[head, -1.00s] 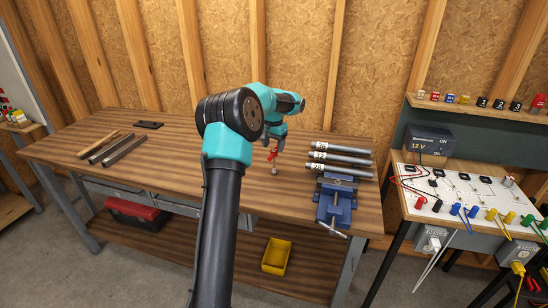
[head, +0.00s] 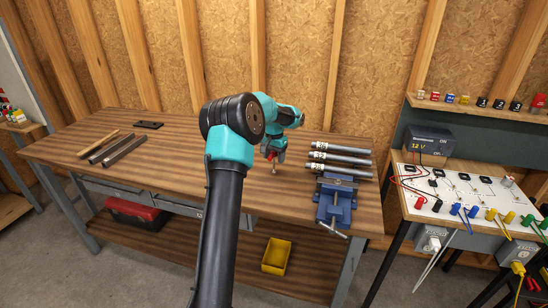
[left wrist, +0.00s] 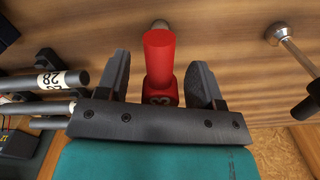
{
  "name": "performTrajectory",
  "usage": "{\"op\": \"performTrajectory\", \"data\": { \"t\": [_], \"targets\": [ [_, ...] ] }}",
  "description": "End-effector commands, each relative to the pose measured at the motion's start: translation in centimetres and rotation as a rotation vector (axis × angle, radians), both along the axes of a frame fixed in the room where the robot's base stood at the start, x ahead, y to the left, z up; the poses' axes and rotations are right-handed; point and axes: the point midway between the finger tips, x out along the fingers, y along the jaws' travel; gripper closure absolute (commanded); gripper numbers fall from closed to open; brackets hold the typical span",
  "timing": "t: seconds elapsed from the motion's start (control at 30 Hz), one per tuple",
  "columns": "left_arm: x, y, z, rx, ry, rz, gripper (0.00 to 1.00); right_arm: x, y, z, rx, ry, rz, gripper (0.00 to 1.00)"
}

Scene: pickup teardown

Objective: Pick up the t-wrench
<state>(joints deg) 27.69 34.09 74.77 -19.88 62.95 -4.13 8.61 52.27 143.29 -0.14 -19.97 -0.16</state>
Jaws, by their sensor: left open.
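A red-handled t-wrench (head: 275,169) stands on the workbench, its metal lower end showing below my left gripper (head: 272,153) in the head view. In the left wrist view its red handle (left wrist: 160,57) lies between the two dark fingers of my left gripper (left wrist: 161,78), with a partly hidden number label near the palm. The fingers are open on either side of it; I cannot tell whether either touches it. My gripper covers much of the wrench in the head view. My right gripper is not in view.
Labelled metal tubes (head: 340,160) and a blue vise (head: 335,201) sit to the right. Metal bars (head: 122,150) lie far left. The bench between is clear.

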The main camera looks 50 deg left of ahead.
Motion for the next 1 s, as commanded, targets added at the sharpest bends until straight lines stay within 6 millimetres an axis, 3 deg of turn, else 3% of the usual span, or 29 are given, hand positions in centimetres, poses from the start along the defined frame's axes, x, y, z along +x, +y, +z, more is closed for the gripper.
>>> {"op": "performTrajectory", "data": {
  "t": [0.1,0.7,1.0],
  "targets": [
    [0.00,0.00,0.02,0.000,0.000,0.000,0.40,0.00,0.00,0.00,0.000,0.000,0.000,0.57],
    [0.00,0.00,0.03,0.000,0.000,0.000,0.98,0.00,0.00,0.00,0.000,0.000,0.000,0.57],
    [0.01,0.01,0.18,0.000,-0.001,0.000,0.99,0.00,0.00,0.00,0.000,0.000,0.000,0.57]
  ]
}}
